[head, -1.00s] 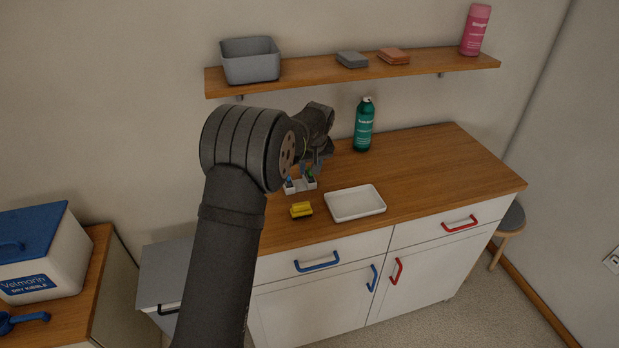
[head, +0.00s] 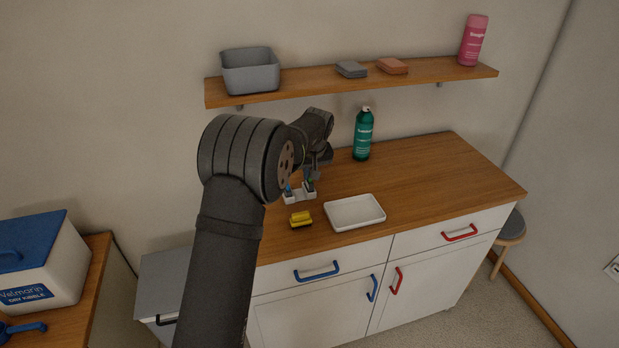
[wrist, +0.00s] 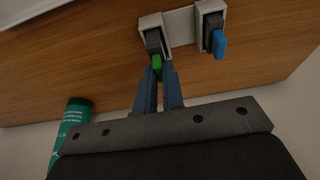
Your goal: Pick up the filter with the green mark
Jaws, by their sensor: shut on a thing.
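The filter with the green mark (wrist: 154,44) is a dark piece with a green tab. It sits at the left socket of a white two-socket holder (wrist: 181,26). My gripper (wrist: 162,72) is shut on its green tab, with the blue fingers on either side. A second dark filter with a blue mark (wrist: 215,34) sits in the right socket. In the head view the holder (head: 293,198) stands on the wooden counter, below my gripper (head: 311,176), which is partly hidden by my arm.
A yellow object (head: 301,219) and a white tray (head: 355,211) lie in front of the holder. A green bottle (head: 363,135) stands behind, near the wall. A shelf (head: 310,83) hangs above. The counter's right side is clear.

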